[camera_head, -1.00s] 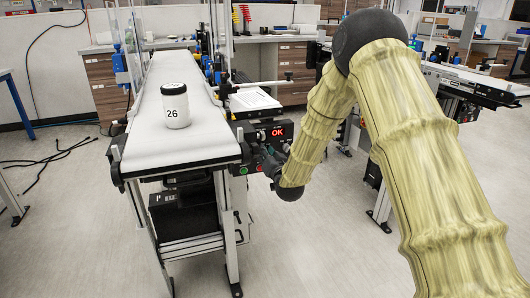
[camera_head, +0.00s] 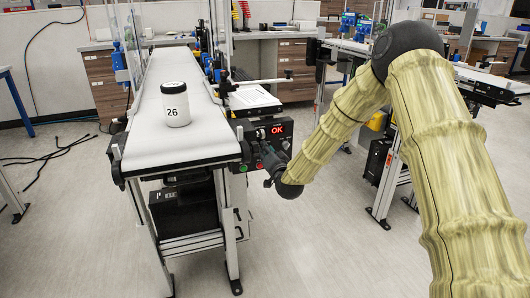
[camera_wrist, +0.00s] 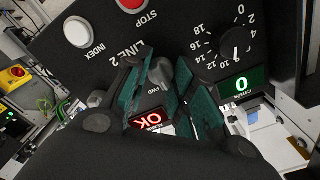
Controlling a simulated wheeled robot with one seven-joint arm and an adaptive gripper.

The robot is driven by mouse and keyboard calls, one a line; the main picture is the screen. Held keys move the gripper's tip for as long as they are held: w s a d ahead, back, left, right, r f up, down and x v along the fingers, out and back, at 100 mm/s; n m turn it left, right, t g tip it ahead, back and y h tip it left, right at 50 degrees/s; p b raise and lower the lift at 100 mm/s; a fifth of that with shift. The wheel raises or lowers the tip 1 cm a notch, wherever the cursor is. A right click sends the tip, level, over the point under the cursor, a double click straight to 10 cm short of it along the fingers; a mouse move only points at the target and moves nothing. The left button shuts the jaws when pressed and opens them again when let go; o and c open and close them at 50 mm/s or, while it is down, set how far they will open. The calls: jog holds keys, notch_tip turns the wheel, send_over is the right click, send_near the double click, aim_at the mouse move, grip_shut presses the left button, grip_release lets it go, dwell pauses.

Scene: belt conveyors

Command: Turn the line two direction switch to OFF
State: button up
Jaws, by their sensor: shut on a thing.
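The line two control panel (camera_head: 277,131) is on the right side of the near conveyor end, with a lit red OK display. In the wrist view the panel appears upside down, with a LINE 2 label (camera_wrist: 127,52). The grey direction switch knob (camera_wrist: 161,72) sits between the teal fingers of my gripper (camera_wrist: 160,90). My gripper is shut on the knob, and the fingers hide part of its surroundings. A FWD mark shows beside it; the knob's exact setting is hard to read. In the head view my gripper (camera_head: 267,158) is at the panel, small and dark.
Near the switch are a red STOP button (camera_wrist: 131,4), a white INDEX button (camera_wrist: 78,32), a speed dial (camera_wrist: 236,42) and a green display (camera_wrist: 242,86) reading 0. A white jar (camera_head: 176,105) marked 26 stands on the conveyor belt (camera_head: 185,143). Open floor lies in front.

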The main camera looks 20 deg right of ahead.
jog(key=shift+d, duration=0.1)
jog(key=o, duration=1)
jog(key=shift+o, duration=0.2)
jog(key=s, duration=1.2)
jog(key=shift+d, duration=0.15)
